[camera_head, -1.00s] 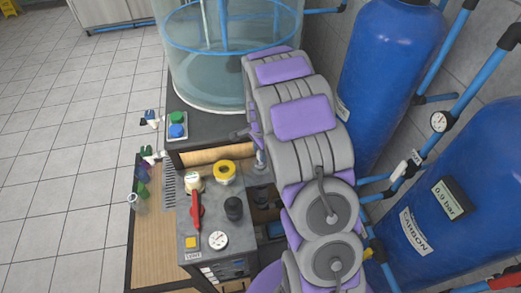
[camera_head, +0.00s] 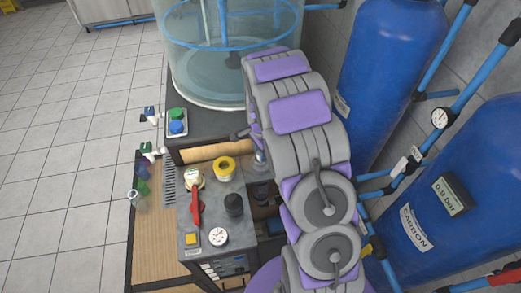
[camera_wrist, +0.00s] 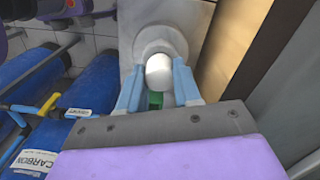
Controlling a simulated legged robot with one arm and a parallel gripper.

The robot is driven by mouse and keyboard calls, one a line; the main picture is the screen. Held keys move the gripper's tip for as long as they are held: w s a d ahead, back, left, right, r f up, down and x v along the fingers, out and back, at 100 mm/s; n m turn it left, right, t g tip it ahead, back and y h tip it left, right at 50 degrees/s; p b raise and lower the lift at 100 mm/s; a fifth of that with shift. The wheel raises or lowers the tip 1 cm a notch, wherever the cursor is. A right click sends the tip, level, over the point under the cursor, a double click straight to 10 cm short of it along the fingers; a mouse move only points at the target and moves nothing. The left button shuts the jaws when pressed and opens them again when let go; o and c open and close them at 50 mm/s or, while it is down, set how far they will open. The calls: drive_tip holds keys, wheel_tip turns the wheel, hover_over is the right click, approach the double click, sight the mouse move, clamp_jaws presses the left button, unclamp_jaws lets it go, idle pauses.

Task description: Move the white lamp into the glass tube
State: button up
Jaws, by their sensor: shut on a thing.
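In the wrist view, my gripper (camera_wrist: 157,67) has its two blue fingers closed on the sides of the white lamp (camera_wrist: 159,78), which has a rounded white end. A green part shows just below it, between the fingers. Beyond the lamp is a round, pale, clear-looking rim (camera_wrist: 172,33), perhaps the glass tube's opening. The lamp overlaps this rim in the picture; I cannot tell whether it is inside or in front of it. In the head view, my own arm hides the gripper and the lamp.
A large clear tank (camera_head: 190,70) stands behind the arm. Blue pressure tanks (camera_head: 390,60) and pipes crowd the right. The bench holds a yellow roll (camera_head: 224,168), a gauge (camera_head: 218,237), a red lever (camera_head: 196,207) and a black knob (camera_head: 234,205). Open floor lies left.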

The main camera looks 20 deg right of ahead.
drive_tip(key=shift+f, duration=0.25)
drive_tip(key=o, duration=1.3)
drive_tip(key=shift+r+p, duration=1.2)
drive_tip(key=shift+r, duration=2.9)
